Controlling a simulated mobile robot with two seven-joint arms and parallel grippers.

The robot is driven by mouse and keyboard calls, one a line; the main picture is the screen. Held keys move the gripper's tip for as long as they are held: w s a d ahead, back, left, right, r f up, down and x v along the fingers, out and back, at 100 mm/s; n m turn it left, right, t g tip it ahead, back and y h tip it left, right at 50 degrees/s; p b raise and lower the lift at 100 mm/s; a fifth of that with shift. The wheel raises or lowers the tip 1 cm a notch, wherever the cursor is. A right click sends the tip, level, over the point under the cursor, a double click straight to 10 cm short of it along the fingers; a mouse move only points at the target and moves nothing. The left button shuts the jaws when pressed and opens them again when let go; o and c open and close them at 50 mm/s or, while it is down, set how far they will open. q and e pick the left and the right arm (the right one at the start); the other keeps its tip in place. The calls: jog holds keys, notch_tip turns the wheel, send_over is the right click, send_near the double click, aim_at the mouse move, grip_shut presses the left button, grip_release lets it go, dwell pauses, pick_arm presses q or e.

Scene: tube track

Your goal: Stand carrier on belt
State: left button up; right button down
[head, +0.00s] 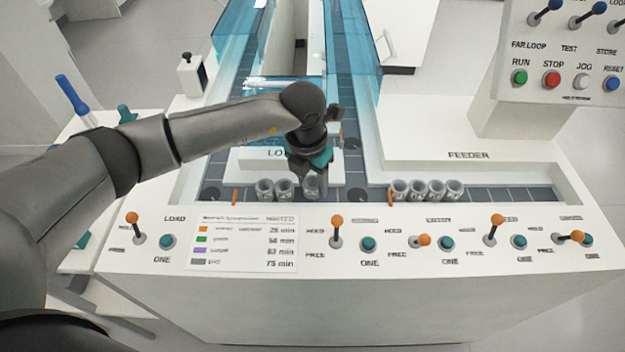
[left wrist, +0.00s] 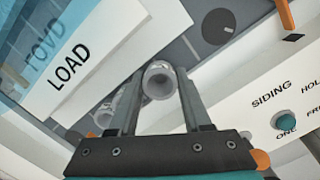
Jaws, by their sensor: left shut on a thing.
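My left gripper (head: 311,173) is shut on a grey, ring-topped carrier (head: 312,187) above the belt (head: 336,190) at the front of the LOAD block. In the left wrist view the held carrier (left wrist: 159,82) sits between the two fingers (left wrist: 160,90), its open round end facing the camera. I cannot tell whether its base touches the belt. Two similar carriers (head: 274,188) stand on the belt just left of it; they show partly behind the left finger in the wrist view (left wrist: 108,108). My right gripper is not in view.
Several carriers (head: 427,189) stand in a row on the FEEDER lane at right. An orange gate (head: 235,197) stands at the left of the belt. Blue clear guards (head: 348,60) line the rear track. The front panel (head: 400,275) has orange levers and teal buttons.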

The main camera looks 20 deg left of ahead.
pick_arm(q)
jog(key=shift+f+b, duration=0.3)
jog(key=shift+f, duration=0.1)
jog(key=shift+s+f, duration=0.15)
jog(key=shift+f, duration=0.05)
dwell(0.4)
